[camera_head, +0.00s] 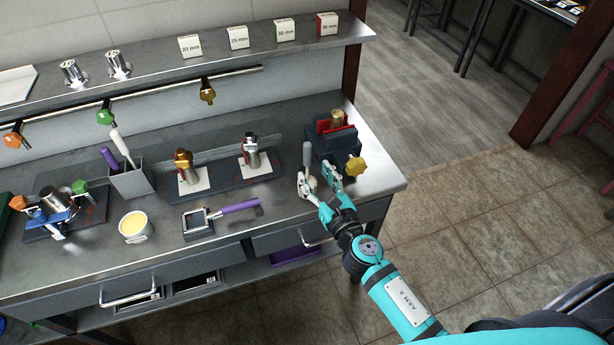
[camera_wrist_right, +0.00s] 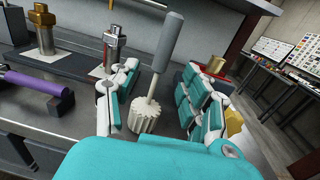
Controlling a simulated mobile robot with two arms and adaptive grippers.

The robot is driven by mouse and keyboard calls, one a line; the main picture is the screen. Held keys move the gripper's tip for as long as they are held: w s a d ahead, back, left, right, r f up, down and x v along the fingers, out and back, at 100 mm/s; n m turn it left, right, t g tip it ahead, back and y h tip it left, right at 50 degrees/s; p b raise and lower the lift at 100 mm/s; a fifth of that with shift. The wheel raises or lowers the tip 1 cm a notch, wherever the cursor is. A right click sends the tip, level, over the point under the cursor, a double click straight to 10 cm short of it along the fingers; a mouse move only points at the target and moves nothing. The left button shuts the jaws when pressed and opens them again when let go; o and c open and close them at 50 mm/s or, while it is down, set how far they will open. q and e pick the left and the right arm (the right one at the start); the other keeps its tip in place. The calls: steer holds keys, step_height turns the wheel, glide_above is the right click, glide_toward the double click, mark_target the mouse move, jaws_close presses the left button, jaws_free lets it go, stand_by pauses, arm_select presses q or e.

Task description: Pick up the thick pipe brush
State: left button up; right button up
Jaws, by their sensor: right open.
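A brush with a grey handle and a thick white ribbed head (camera_head: 307,157), which looks like the thick pipe brush, stands upright, head down, near the right end of the steel bench. In the right wrist view the brush (camera_wrist_right: 145,116) stands between my finger pads, its handle rising above them and leaning slightly right. My right gripper (camera_head: 321,176) is open around the brush; in the wrist view its fingers (camera_wrist_right: 160,95) show gaps on both sides. My left gripper is not in view.
A dark vise-like block with a brass part and yellow knob (camera_head: 335,138) stands close behind my right gripper. Metal fittings on a dark board (camera_head: 218,183) are to the left. A purple-handled tool (camera_head: 240,207) lies nearby. A grey holder (camera_head: 131,181) contains other handled tools.

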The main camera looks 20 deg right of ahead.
mark_target(309, 162)
steer(key=shift+w, duration=0.25)
steer(key=w, duration=0.1)
steer(key=w+p, duration=0.1)
steer(key=w, duration=0.1)
steer(key=w+r, duration=0.1)
steer(key=shift+w+a, duration=0.15)
steer(key=shift+a, duration=0.1)
steer(key=shift+w+a+f, duration=0.1)
steer(key=shift+w+f, duration=0.05)
steer(key=shift+w, duration=0.25)
steer(key=shift+s, duration=0.1)
steer(key=shift+c, duration=0.2)
steer(key=shift+c, duration=1.1)
jaws_close()
